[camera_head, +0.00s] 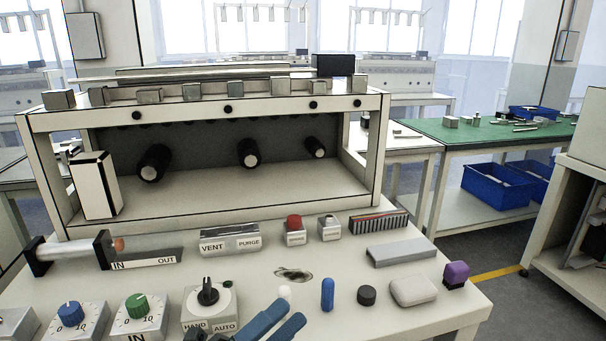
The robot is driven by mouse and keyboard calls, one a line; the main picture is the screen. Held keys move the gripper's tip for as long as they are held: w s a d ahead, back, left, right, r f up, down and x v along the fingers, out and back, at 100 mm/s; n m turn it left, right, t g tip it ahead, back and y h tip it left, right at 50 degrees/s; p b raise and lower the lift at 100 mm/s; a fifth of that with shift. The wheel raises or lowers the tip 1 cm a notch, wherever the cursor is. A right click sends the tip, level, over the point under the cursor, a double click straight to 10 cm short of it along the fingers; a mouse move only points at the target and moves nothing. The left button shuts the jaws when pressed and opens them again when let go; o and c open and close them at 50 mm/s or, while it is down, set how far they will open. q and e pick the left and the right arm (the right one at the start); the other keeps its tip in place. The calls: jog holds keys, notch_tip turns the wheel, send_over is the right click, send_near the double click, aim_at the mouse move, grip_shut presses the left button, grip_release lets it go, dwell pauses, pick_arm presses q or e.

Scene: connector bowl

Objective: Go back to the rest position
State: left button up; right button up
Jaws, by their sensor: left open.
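My left gripper (291,311) shows at the bottom edge, low over the front of the white bench (225,275). Its two blue fingers lie apart with a gap between them, and I see nothing held in it. A small white peg (284,292) stands just beyond the fingertips, and I cannot tell whether they touch it. A dark oval patch with grey bits (293,274) lies behind the peg. My right gripper is not in view.
A blue peg (327,294), black puck (366,295), beige block (412,290) and purple-topped brush (455,274) stand to the right. A knob box (208,305) is close left. Behind stands a white open-fronted housing (210,205). A green table (490,136) is at right.

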pick_arm(q)
jog(key=s+a+f+n+y, duration=0.3)
jog(key=a+f+n+y, duration=0.15)
jog(key=f+n, duration=0.4)
jog(key=s+a+f+n+y, duration=0.3)
jog(key=f+n+y, duration=0.25)
jog(key=n, duration=0.65)
jog(key=s+a+f+n+y, duration=0.3)
jog(key=f+n+y, duration=0.3)
jog(key=n, duration=0.4)
jog(key=r+p, duration=0.1)
jog(key=p, duration=0.3)
jog(key=r+m+g+p, duration=0.1)
jog(key=r+p, duration=0.1)
jog(key=p, duration=0.3)
jog(key=r+g+y+p, duration=0.1)
jog(key=p, duration=0.4)
jog(key=shift+w+a+r, duration=0.1)
jog(key=shift+a+r, duration=0.25)
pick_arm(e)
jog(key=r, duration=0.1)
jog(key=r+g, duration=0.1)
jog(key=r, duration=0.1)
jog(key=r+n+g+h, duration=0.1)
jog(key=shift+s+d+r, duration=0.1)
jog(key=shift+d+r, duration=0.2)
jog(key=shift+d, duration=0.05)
